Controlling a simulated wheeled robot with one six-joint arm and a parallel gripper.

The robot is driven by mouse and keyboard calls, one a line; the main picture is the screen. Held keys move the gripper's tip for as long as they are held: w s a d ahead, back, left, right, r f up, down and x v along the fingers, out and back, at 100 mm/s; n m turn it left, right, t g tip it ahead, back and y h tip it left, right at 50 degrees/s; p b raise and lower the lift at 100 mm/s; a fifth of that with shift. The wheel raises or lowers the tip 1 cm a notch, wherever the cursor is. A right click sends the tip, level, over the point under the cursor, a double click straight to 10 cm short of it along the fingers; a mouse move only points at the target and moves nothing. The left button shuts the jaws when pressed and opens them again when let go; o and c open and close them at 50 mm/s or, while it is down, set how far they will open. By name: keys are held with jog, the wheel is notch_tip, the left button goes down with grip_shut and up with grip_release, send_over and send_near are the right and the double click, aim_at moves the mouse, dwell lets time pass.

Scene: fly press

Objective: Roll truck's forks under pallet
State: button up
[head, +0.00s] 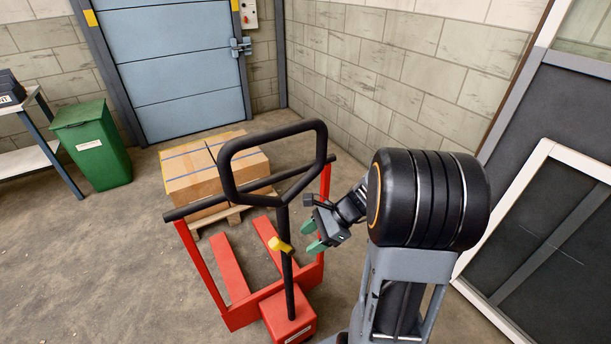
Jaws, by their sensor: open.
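The red pallet truck (285,315) stands in front of me with its two forks (229,267) pointing away toward the pallet. Its black loop handle (228,172) rises upright on a dark shaft with a yellow lever (281,245). The wooden pallet (233,215) lies on the floor beyond and carries several cardboard boxes (190,176). The fork tips look close to its near side; the handle partly hides the boxes, and I cannot tell whether the tips are under it. My gripper (311,238), with green fingertips, is open and empty just right of the handle shaft.
A blue door (180,75) is behind the boxes. A green bin (92,148) and a table (30,160) stand at the left. A white-framed dark panel (545,250) is close on the right. The floor at the left is clear.

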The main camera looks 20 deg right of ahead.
notch_tip(320, 180, down, 2)
jog(key=w+d+m+t+y, duration=0.2)
jog(key=w+d+m+t, duration=0.1)
jog(key=m, duration=0.3)
jog(key=m+t+h+b, duration=0.1)
jog(key=m+t+b, duration=0.1)
jog(key=m+t, duration=1.5)
send_near(306, 167)
jog(key=w+a+r+m+g, duration=0.1)
jog(key=w, duration=0.2)
jog(key=w+a+r+m+g, duration=0.1)
jog(key=w+m+g, duration=0.1)
jog(key=w, duration=0.1)
jog(key=w+a+r+m+g+p, duration=0.1)
jog(key=w+r, duration=0.1)
jog(key=w, duration=0.1)
jog(key=shift+a+r+m+g, duration=0.1)
jog(key=shift+a+m+g, duration=0.1)
jog(key=shift+m+g, duration=0.1)
grip_shut()
